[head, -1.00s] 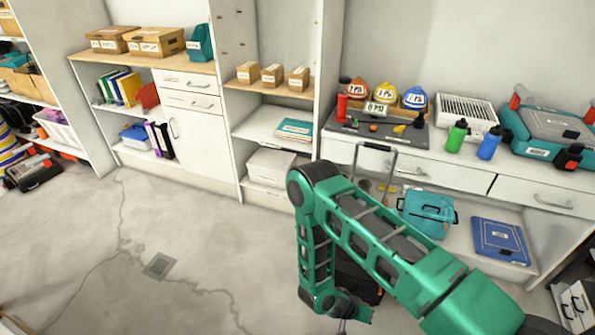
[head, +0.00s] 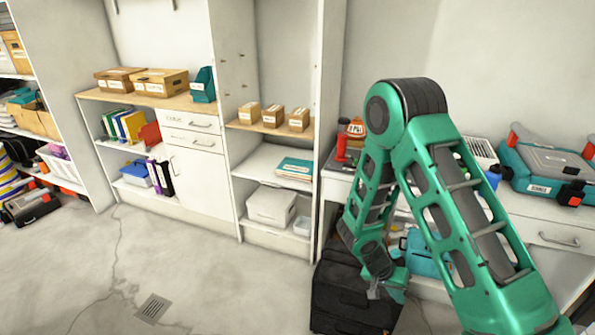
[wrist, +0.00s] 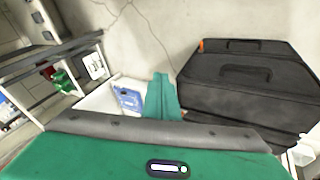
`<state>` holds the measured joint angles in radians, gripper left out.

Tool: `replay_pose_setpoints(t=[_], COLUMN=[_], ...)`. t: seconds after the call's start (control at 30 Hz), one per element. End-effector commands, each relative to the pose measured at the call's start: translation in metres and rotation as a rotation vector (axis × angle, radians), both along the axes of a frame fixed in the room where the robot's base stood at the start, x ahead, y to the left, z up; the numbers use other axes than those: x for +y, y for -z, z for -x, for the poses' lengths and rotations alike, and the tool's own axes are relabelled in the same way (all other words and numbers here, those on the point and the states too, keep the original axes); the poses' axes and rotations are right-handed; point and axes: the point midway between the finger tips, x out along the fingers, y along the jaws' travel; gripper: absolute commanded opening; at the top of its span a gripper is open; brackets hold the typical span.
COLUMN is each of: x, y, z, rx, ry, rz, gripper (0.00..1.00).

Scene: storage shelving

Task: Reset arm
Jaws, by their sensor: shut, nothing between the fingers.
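My arm is green and folded, with its elbow raised in front of the right-hand workbench in the head view. My gripper (head: 374,293) hangs at the low end of the arm, pointing down. It is small in this view, shut and empty. It appears in front of a black case (head: 345,300) on the floor; whether it touches the case I cannot tell. In the wrist view the black case (wrist: 245,85) lies at the right, and my own green arm fills the bottom.
Cabinets with cardboard boxes (head: 160,83) stand along the back wall. A teal case (head: 422,262) is partly hidden behind my arm.

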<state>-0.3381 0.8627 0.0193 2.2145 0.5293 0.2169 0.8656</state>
Motion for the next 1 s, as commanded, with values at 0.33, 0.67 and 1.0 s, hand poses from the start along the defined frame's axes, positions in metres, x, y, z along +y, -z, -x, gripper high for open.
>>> replay_pose_setpoints(t=[0.33, 0.67, 1.0], x=[-0.054, -0.093, -0.113], y=[-0.121, -0.216, -0.291], z=[0.017, 0.069, 0.144], rx=[0.041, 0.070, 0.069], ry=[0.070, 0.102, 0.092], rz=[-0.083, -0.198, -0.337], gripper=[0.00, 0.00, 0.00])
